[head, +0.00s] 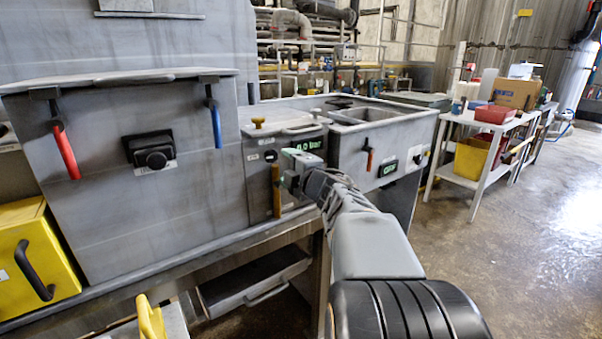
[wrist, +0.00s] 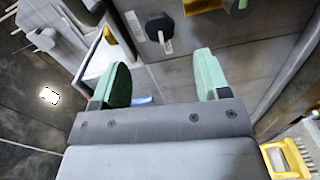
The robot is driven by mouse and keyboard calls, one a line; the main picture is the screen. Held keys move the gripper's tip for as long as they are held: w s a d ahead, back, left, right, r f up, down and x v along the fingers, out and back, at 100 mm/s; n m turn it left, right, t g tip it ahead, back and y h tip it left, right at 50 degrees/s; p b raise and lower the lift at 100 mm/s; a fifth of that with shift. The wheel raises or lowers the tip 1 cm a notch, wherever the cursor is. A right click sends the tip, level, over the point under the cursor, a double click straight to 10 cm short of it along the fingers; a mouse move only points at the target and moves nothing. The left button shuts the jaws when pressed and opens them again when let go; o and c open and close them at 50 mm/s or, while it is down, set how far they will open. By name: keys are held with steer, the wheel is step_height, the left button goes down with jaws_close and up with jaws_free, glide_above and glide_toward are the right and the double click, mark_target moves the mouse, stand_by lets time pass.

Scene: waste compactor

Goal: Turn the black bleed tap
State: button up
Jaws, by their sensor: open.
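A small black round knob (head: 270,156) sits on the narrow grey panel, which looks like the bleed tap; its label is too small to read. In the wrist view a black knob (wrist: 160,27) with a white label stands beyond my fingertips, near the top. My gripper (head: 290,170) is close in front of the narrow panel, just right of the knob in the head view. Its two green-padded fingers (wrist: 162,78) are apart with nothing held between them. The knob is clear of both fingers.
A mustard vertical handle (head: 276,190) is just below the knob. A green display reading 4.0 bar (head: 309,144) is close by on the right.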

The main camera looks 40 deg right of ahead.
steer(key=s, duration=0.5)
steer(key=shift+s, duration=0.35)
steer(key=shift+p, duration=0.3)
steer(key=a+r+m+g+h+p, duration=0.3)
steer(key=r+m+g+h+p, duration=0.15)
steer(key=m+p, duration=0.55)
steer(key=s+a+f+m+g+y+p, duration=0.2)
steer(key=s+a+g+p, duration=0.3)
steer(key=a, duration=0.3)
steer(key=s+a+f+m+g+y+p, duration=0.2)
steer(key=s+a+m+g+p, duration=0.2)
steer(key=s+a, duration=0.4)
steer(key=shift+s+a+f+m+g+y+p, duration=0.25)
steer(key=shift+a+f+m+g+y+p, duration=0.15)
steer(key=shift+p, duration=0.3)
steer(key=shift+d+r, duration=0.1)
steer(key=shift+r, duration=0.05)
steer(key=shift+c, duration=0.2)
stand_by(2.7)
